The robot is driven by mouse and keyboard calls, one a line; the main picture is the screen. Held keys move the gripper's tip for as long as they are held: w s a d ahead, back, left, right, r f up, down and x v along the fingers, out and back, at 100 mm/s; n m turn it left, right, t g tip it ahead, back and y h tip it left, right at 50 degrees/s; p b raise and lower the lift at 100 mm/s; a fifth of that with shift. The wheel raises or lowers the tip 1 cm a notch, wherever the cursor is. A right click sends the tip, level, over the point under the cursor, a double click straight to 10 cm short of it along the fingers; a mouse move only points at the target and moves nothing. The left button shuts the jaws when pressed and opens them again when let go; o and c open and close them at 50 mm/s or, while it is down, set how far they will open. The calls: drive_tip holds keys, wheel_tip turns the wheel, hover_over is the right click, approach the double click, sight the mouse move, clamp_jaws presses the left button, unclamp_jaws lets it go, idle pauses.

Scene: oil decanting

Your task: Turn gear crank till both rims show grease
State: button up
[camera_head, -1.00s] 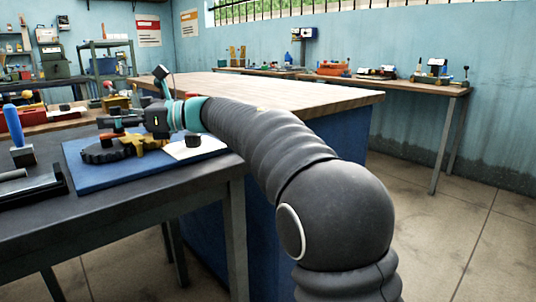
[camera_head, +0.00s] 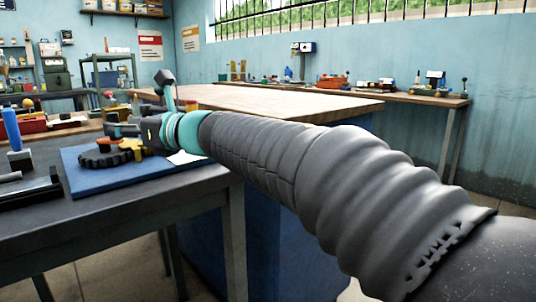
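On the workbench at left, a blue board (camera_head: 105,178) carries a dark toothed gear (camera_head: 98,160) and a yellow gear (camera_head: 133,150) side by side. An orange-red piece (camera_head: 112,144) shows above the dark gear; I cannot tell if it is part of the crank. My gripper (camera_head: 120,131) is low over the gears, reaching in from the right. Its fingers are small and dark against the parts, so I cannot tell whether they are open or closed on the crank. Grease on the rims is too small to make out.
A white sheet (camera_head: 184,158) lies at the board's right end, partly behind my arm. A blue-handled tool (camera_head: 11,128) and a black tray (camera_head: 30,190) are at left. A wood-topped bench (camera_head: 270,102) stands behind my arm.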

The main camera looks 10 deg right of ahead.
drive_tip(key=v, duration=0.9)
drive_tip(key=shift+d+b, duration=0.1)
drive_tip(key=shift+b, duration=0.2)
drive_tip(key=d+f+m+t+h, duration=0.2)
drive_tip(key=d+m+h, duration=0.4)
drive_tip(key=d+m, duration=0.4)
drive_tip(key=d+f+m+t+h+p, duration=0.1)
drive_tip(key=d+f+m+t+h, duration=0.2)
drive_tip(key=m, duration=1.3)
drive_tip(key=shift+d+f+m+t+h, duration=0.15)
drive_tip(key=shift+d+m+t+h, duration=0.25)
drive_tip(key=shift+d+t+h, duration=1.55)
drive_tip(key=d+g, duration=0.1)
drive_tip(key=d, duration=0.2)
drive_tip(key=shift+g, duration=0.35)
